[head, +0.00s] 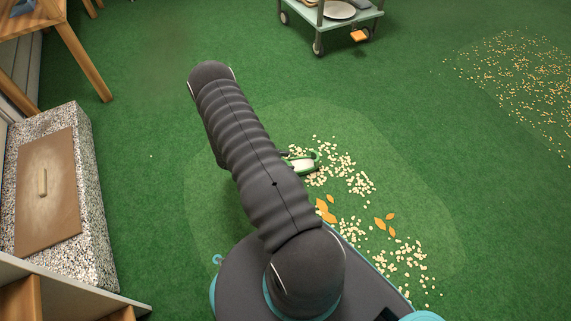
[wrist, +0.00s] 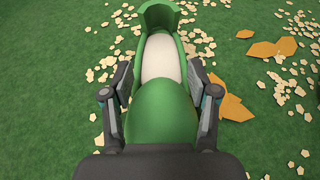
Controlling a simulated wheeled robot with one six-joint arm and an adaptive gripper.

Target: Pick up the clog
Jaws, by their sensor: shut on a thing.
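The clog (wrist: 161,115) is green with a pale cream inside. In the wrist view it lies lengthwise between the two fingers of my gripper (wrist: 161,98), which are shut on its sides. In the head view a small part of the clog (head: 302,165) shows just right of my arm. The arm hides the rest of it and most of the gripper. I cannot tell whether the clog touches the floor or is slightly raised.
Pale chips (head: 350,180) and orange leaves (head: 325,210) are scattered on the green floor beside the clog. A wheeled cart (head: 335,22) stands at the back. A speckled block with a brown panel (head: 48,185) is at left. Green floor between them is open.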

